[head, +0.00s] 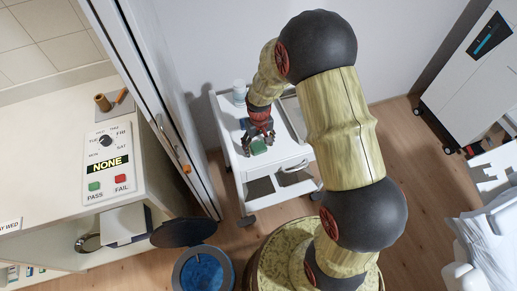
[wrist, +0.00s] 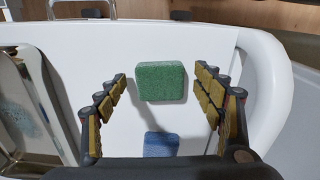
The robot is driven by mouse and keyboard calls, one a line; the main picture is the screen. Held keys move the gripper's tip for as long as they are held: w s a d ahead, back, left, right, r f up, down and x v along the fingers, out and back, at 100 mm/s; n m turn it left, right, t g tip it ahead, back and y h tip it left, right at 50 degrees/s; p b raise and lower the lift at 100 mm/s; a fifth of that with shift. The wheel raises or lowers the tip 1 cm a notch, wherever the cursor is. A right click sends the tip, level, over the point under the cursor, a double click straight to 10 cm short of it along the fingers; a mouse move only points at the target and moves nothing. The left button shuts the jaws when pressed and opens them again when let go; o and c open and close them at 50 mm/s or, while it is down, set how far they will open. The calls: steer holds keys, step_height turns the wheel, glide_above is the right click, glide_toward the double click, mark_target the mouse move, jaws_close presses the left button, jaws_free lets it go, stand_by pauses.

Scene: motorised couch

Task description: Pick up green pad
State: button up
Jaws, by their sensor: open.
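The green pad (head: 258,146) lies on the white top of a small cart (head: 232,129). In the wrist view the green pad (wrist: 161,82) is a thick block with a rough surface, lying between and a little beyond my fingertips. My gripper (head: 259,132) is over the cart top, pointing down at the pad. In the wrist view my gripper (wrist: 160,80) is open, with a finger on each side and clear space between each finger and the pad. Nothing is held.
A blue pad (wrist: 161,144) lies close to the green one, nearer my palm. A metal tray (wrist: 22,110) is on the left in the wrist view; a curved white rail (wrist: 268,85) borders the right. A white bottle (head: 239,93) stands at the cart's back left.

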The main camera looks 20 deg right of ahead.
mark_target(259, 146)
steer(key=shift+f, duration=0.15)
steer(key=shift+c, duration=1.2)
steer(key=c, duration=0.7)
steer(key=shift+c, duration=0.2)
steer(key=shift+r, duration=0.55)
step_height(259, 146, up, 3)
steer(key=shift+f+p, duration=0.2)
steer(key=shift+p, duration=0.55)
steer(key=s+r+p, duration=0.3)
steer(key=s+r, duration=0.6)
steer(key=s, duration=0.5)
steer(key=shift+d+r, duration=0.15)
steer(key=shift+d, duration=0.15)
